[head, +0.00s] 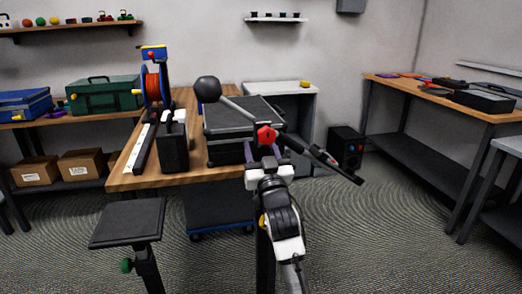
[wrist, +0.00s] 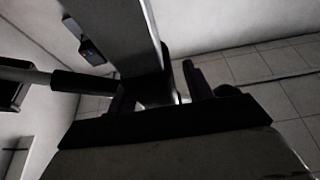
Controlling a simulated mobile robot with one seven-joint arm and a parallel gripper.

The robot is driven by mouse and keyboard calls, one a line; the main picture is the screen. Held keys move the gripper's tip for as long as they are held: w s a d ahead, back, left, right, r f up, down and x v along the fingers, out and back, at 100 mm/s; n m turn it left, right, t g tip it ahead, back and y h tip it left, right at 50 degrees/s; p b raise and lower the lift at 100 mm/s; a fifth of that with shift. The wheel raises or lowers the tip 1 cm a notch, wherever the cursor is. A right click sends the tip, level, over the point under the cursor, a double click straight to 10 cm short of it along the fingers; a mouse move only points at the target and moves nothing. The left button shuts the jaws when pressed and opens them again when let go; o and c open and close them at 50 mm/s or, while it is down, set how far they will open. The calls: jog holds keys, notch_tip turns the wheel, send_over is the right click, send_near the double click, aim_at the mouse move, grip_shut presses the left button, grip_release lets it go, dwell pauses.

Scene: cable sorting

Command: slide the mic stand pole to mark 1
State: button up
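The mic stand's pole (head: 238,106) slants across the head view. A black ball (head: 208,90) is at its upper left end, and a red knob (head: 266,136) is near its middle. A dark section (head: 342,172) runs on to the lower right. My gripper (head: 265,150) is at the red knob, with purplish fingers spread on either side below it. In the wrist view, my gripper (wrist: 158,92) has a dark joint (wrist: 150,85) between its fingers, with a light gap by the right finger. I cannot read any mark on the pole.
A wooden table (head: 150,181) behind holds a cable reel (head: 153,82), a black box (head: 173,150) and a large grey case (head: 240,118). A stool (head: 128,222) stands at front left. A right workbench (head: 430,92) holds dark equipment. Floor between is clear.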

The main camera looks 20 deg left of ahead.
jog(key=b+v, duration=0.7)
jog(key=v, duration=0.7)
jog(key=shift+b, duration=0.3)
